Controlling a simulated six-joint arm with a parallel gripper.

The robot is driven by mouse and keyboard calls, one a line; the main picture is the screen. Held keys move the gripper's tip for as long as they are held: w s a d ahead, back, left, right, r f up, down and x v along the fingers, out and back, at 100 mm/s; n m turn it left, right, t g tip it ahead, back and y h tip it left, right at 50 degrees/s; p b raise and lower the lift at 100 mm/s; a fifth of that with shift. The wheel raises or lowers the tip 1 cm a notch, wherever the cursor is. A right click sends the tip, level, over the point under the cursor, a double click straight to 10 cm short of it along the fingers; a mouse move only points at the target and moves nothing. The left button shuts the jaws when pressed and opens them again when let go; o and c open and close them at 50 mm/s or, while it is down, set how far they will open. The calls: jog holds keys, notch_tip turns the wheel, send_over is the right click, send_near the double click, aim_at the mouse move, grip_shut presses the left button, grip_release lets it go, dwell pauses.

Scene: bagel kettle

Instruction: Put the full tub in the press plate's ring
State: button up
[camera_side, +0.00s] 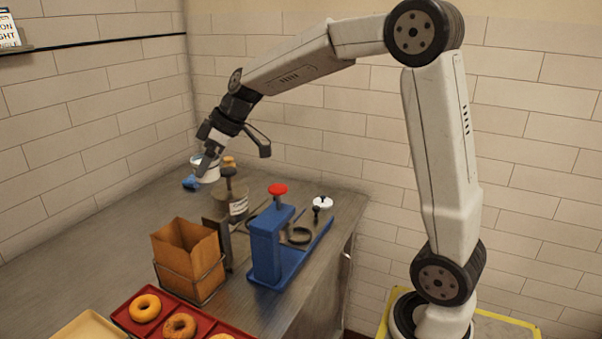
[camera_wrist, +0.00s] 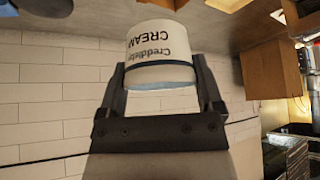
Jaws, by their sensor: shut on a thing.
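The white tub (camera_side: 205,172) is at my gripper (camera_side: 209,158) at the back left of the counter in the side view. In the wrist view the tub (camera_wrist: 160,45) fills the upper middle, its "CREAM" lettering upside down, with a blue band near its edge. My gripper (camera_wrist: 160,80) is shut on it, one finger on each side. The blue press (camera_side: 268,248) stands to the right and nearer the side camera, with a red knob on top. A dark ring (camera_side: 299,236) lies beside its post, apart from the tub. The tub's contents are hidden.
A blue item (camera_side: 190,183) lies below the tub. A red tray (camera_side: 180,308) holds bagels in front. The left counter is clear.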

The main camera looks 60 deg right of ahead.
jog(key=s+d, duration=0.9)
jog(key=s, duration=0.2)
jog(key=shift+d, duration=0.4)
jog(key=s+d, duration=0.3)
jog(key=s, duration=1)
notch_tip(320, 180, down, 12)
jog(key=shift+d, duration=0.2)
jog(key=shift+r, duration=0.1)
jog(key=w+d+f, duration=0.4)
jog(key=w, duration=0.3)
jog(key=shift+w, duration=0.4)
jog(key=w+f, duration=0.1)
jog(key=w+d+f, duration=0.1)
jog(key=f, duration=0.1)
jog(key=w+d+f, duration=0.1)
jog(key=shift+w+f, duration=0.25)
jog(key=shift+f, duration=0.05)
jog(key=shift+w+d+f, duration=0.1)
jog(key=shift+w+f, duration=0.15)
jog(key=shift+f, duration=0.1)
